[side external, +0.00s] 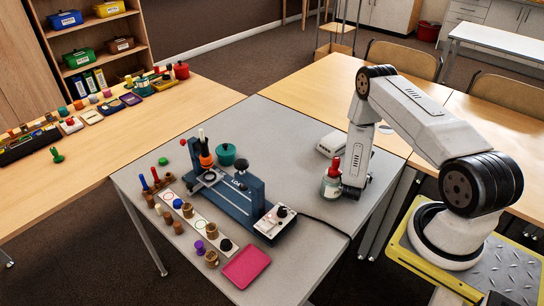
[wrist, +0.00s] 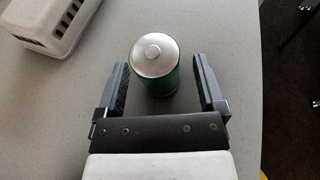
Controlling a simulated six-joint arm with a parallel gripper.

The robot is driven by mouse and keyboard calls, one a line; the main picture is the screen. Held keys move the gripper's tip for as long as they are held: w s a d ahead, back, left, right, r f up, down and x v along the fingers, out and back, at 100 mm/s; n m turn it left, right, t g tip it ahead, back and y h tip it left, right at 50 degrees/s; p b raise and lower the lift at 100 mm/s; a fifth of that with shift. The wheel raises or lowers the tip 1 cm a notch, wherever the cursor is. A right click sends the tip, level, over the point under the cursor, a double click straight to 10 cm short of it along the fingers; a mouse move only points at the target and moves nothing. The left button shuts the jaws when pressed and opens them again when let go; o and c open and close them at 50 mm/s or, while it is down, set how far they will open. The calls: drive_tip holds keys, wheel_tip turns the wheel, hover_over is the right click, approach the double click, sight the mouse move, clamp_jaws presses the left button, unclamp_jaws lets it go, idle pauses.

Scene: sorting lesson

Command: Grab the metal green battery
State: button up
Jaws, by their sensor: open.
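The green battery (wrist: 153,54) stands upright on the grey table in the wrist view, with its silver metal top facing up and a strip of its green side showing. My gripper (wrist: 160,66) is open, with one finger on each side of the battery. The near part of the battery is between the fingers, and gaps show on both sides. In the side external view my gripper (side external: 354,192) is low over the right part of the grey table. I cannot make out the battery in that view.
A bottle with a red top (side external: 332,178) stands close to my gripper. A white vented device (side external: 332,144) lies behind it and also shows in the wrist view (wrist: 50,22). A blue press-like device (side external: 232,190), small pieces and a pink tray (side external: 246,266) occupy the table's left part.

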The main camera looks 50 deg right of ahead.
drive_tip(key=shift+d+f, duration=0.1)
drive_tip(key=shift+d, duration=0.15)
idle(0.3)
clamp_jaws()
